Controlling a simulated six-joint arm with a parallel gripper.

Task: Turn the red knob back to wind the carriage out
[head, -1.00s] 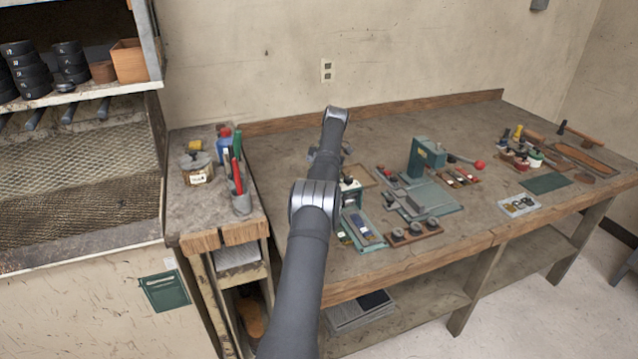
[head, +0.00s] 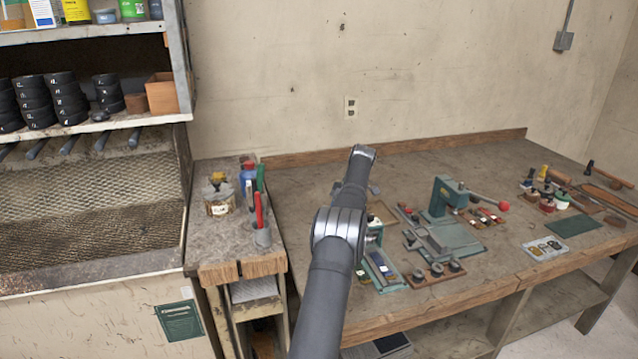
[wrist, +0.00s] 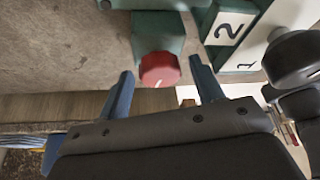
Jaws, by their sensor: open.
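In the wrist view the red knob (wrist: 160,70) has a pale mark on its face and sits at the end of a green block (wrist: 157,32). My gripper (wrist: 161,78) is open, its two blue fingers on either side of the knob. A gap shows on both sides, and I see no clear contact. Green parts with white plates marked 2 (wrist: 229,27) and 1 lie to the right. I cannot tell which part is the carriage. In the head view my arm hides the knob and gripper; a small machine (head: 374,235) shows partly beside the arm.
A green press (head: 447,198) with a red-balled lever stands right on the bench (head: 330,180). A tray of dark round parts (head: 435,273) sits in front. In the wrist view a dark rounded part (wrist: 292,60) is close at right.

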